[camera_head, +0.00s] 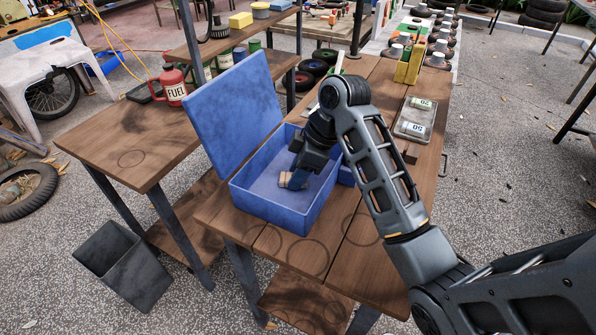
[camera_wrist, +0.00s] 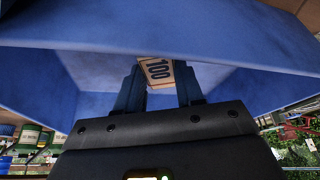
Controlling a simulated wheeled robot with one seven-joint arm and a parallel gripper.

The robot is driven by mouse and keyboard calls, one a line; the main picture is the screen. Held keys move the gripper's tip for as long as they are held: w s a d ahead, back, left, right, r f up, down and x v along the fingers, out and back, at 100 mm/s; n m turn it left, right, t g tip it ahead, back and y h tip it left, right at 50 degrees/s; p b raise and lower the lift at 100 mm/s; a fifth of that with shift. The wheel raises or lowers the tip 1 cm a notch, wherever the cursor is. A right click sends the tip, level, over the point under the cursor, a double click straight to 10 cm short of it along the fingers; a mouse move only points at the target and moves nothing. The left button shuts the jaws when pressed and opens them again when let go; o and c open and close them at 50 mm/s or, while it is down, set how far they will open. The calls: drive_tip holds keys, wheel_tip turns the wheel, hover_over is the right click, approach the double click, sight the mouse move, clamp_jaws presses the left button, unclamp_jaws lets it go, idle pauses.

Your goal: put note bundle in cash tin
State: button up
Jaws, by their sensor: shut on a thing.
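The blue cash tin (camera_head: 260,208) stands on the wooden table with its lid (camera_head: 234,105) raised open on the left. My gripper (camera_head: 297,178) reaches down inside the tin. It is shut on the note bundle (camera_head: 286,180), a small tan bundle low in the tin. In the wrist view the note bundle (camera_wrist: 157,71) shows the number 100 between the two fingers, with the blue walls of the tin (camera_wrist: 60,85) around it. Whether the bundle touches the tin floor I cannot tell.
A tray (camera_head: 414,117) with pieces marked 20 and 50 lies to the right of my arm. A yellow block (camera_head: 410,65) stands behind it. A red fuel can (camera_head: 173,85) stands on the left table. The table front (camera_head: 290,250) is clear.

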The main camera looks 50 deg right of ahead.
drive_tip(key=o, duration=1)
drive_tip(key=shift+f, duration=0.1)
drive_tip(key=p+v, duration=0.6)
drive_tip(key=v, duration=0.6)
